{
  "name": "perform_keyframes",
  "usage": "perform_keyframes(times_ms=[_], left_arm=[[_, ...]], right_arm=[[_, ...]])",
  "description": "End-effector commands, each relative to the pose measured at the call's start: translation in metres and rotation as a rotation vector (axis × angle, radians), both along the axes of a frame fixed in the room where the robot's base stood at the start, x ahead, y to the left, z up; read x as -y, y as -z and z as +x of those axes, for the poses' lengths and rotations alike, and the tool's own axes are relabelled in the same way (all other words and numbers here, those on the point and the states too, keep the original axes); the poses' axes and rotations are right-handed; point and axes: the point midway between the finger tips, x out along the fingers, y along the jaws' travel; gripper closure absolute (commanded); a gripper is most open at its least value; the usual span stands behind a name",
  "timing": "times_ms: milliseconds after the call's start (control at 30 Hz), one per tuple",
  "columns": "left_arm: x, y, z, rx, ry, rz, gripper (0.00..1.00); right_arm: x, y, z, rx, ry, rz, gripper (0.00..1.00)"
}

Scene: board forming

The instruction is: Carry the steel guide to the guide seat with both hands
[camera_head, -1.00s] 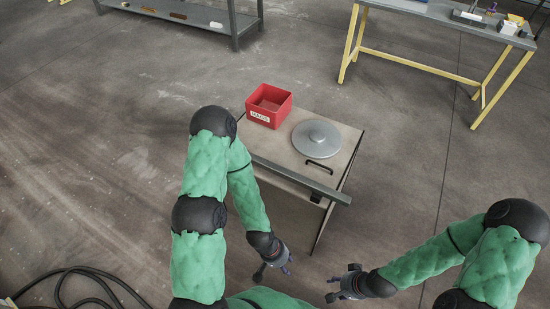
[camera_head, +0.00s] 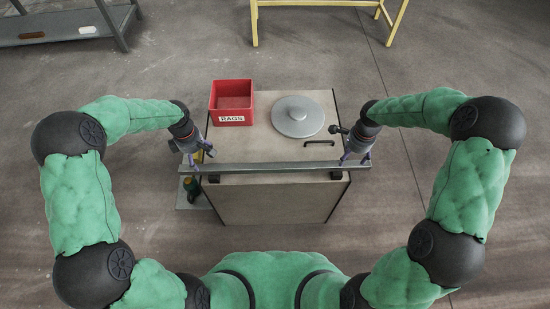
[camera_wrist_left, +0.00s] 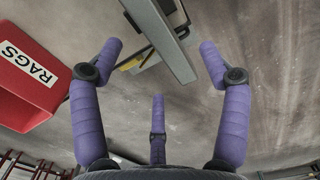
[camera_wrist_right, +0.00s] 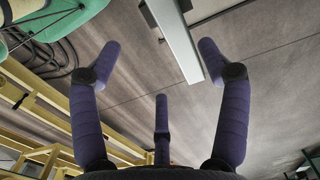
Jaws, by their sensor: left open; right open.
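The steel guide (camera_head: 275,166) is a long grey bar lying level along the front edge of the cabinet top, on black blocks near its two ends. My left gripper (camera_head: 200,157) is open at the guide's left end. In the left wrist view the guide's end (camera_wrist_left: 165,38) shows between the spread purple fingers (camera_wrist_left: 161,52). My right gripper (camera_head: 350,150) is open near the guide's right end. In the right wrist view the guide (camera_wrist_right: 180,45) shows between its spread fingers (camera_wrist_right: 158,58). I cannot make out a guide seat.
The wooden cabinet top (camera_head: 262,145) carries a red RAGS box (camera_head: 231,103), a round grey lid (camera_head: 298,116) and a black handle (camera_head: 320,142). A yellow-legged table (camera_head: 325,3) and a grey shelf (camera_head: 65,24) stand behind.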

Motion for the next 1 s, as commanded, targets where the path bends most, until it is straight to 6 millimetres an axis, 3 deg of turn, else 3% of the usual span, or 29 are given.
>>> perform_keyframes(times_ms=[200,567,767,1000], left_arm=[[-0.014,-0.014,0.004,-0.006,-0.089,0.037,0.24],[-0.014,-0.01,0.004,-0.006,-0.089,0.036,0.24],[-0.014,0.013,0.003,-0.008,-0.089,0.035,0.24],[-0.014,0.054,0.004,-0.008,-0.089,0.035,0.24]], right_arm=[[0.015,-0.014,0.005,-0.004,0.086,-0.038,0.24],[0.014,-0.01,0.005,-0.006,0.085,-0.037,0.24],[0.014,0.014,0.004,-0.008,0.085,-0.037,0.24],[0.014,0.054,0.005,-0.007,0.084,-0.037,0.24]])
